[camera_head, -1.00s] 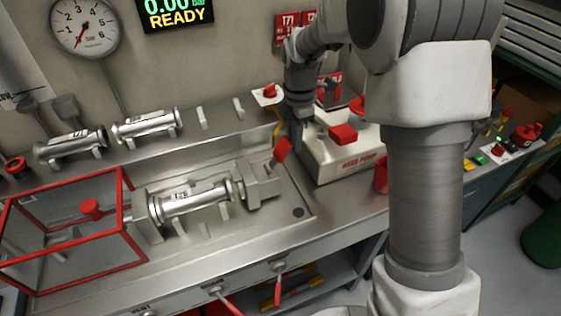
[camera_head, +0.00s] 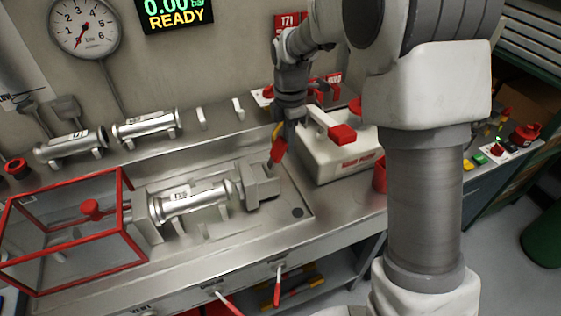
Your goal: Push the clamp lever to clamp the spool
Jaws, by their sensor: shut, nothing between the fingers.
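The spool (camera_head: 196,199) is a silver flanged tube lying across the fixture on the bench. The clamp block (camera_head: 262,184) stands at its right end, with the block's end close against the flange; I cannot tell if they touch. The red-gripped clamp lever (camera_head: 278,151) rises at the right of the block. My gripper (camera_head: 286,137) is shut and empty, pointing down at the lever's upper right side. It overlaps the top of the red grip and seems to touch it; the fingertips are partly hidden.
A red-framed clear guard (camera_head: 125,179) stands at the left of the fixture. A white pump box (camera_head: 341,155) with a red handle is close to the right of my gripper. More spools (camera_head: 146,126) lie on the back shelf. Red-handled valves (camera_head: 278,287) hang at the bench front.

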